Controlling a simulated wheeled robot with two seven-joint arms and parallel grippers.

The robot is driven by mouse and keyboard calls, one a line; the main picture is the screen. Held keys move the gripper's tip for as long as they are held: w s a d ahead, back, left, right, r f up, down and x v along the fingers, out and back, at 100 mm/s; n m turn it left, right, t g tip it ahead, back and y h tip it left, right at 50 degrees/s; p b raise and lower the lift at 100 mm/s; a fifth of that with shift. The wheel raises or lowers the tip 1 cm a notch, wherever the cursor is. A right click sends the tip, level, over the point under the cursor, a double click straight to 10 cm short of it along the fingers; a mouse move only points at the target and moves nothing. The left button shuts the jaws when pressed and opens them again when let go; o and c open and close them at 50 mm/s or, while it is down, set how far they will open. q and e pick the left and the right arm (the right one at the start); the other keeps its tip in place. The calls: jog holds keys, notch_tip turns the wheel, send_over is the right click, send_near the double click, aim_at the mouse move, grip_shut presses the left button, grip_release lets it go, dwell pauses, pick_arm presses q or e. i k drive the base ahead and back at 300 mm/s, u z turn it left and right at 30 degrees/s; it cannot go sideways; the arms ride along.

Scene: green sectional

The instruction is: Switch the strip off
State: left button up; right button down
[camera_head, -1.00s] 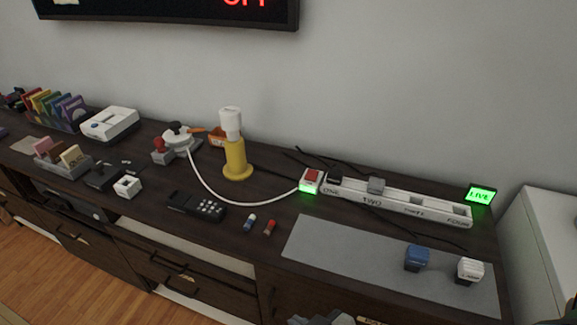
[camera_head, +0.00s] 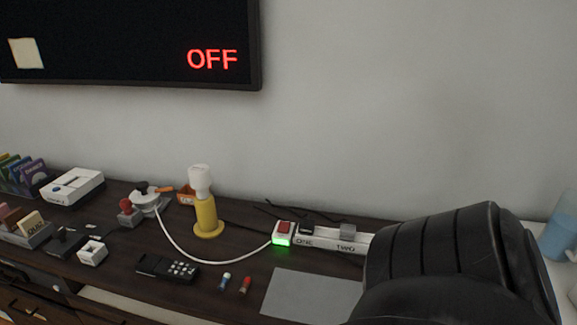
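The white power strip (camera_head: 327,242) lies along the back of the dark cabinet top. Its red switch (camera_head: 284,227) is at the left end, with a green light (camera_head: 282,241) lit below it. A black plug (camera_head: 306,228) and a grey plug (camera_head: 347,231) sit in the sockets marked ONE and TWO. A large black part of my arm covers the strip's right part and the live sign. Neither gripper's fingers show.
A yellow lamp (camera_head: 206,214) stands left of the strip, and a white cord (camera_head: 183,252) runs to the strip's left end. A remote (camera_head: 167,267) and two small batteries lie in front. A grey mat (camera_head: 310,293) lies before the strip. A wall screen (camera_head: 130,40) reads OFF.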

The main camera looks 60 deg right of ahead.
aim_at(284, 226)
jog(key=k, duration=0.9)
jog(key=z, duration=0.85)
jog(key=i, duration=0.5)
jog(key=u, duration=0.05)
